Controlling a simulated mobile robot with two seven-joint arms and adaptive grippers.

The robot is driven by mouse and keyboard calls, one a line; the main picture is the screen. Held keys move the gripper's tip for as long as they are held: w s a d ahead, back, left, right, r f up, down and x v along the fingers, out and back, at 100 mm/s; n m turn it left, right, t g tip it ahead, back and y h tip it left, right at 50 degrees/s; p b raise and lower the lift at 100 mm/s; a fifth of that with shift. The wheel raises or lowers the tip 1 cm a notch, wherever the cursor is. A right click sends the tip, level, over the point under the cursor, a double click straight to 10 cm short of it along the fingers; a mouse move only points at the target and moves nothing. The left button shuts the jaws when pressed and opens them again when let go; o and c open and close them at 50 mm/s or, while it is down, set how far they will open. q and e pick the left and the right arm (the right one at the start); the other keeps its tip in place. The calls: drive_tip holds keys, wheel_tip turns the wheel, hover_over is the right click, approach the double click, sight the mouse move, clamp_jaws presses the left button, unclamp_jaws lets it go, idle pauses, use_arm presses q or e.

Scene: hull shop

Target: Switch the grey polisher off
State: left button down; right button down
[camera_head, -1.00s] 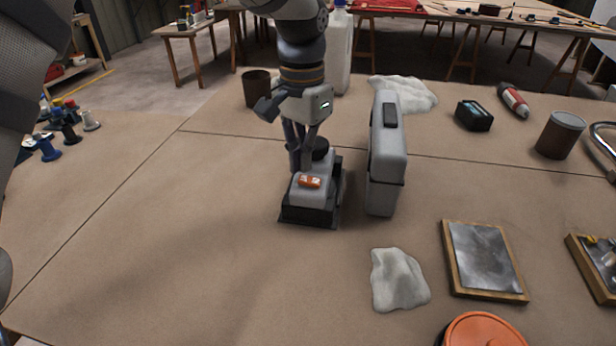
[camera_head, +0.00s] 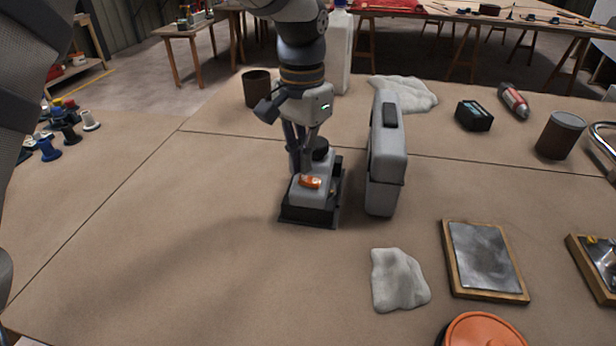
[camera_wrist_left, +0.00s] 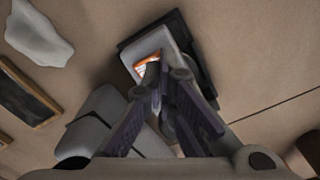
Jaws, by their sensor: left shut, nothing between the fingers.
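The grey polisher (camera_head: 310,198) stands on a dark base plate on the brown table, near the middle of the head view. An orange switch (camera_head: 311,182) with a pale mark sits on its top; it also shows in the left wrist view (camera_wrist_left: 146,65). My left gripper (camera_head: 306,170) points down over the polisher, shut and empty. Its fingertips (camera_wrist_left: 156,80) are at the edge of the switch and hide part of it. They look to be at or touching it; contact is hard to tell. My right gripper is not in view.
A tall grey case (camera_head: 387,160) stands close right of the polisher. A white cloth (camera_head: 398,282) and a framed plate (camera_head: 484,262) lie nearer right. A brown cup (camera_head: 257,88) and white jug (camera_head: 338,55) stand behind. The table left of the polisher is clear.

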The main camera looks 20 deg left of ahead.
sight(303, 178)
use_arm(q)
drive_tip(key=shift+f, duration=1.1)
idle(0.4)
drive_tip(key=shift+r+p, duration=0.35)
drive_tip(key=shift+r, duration=3.15)
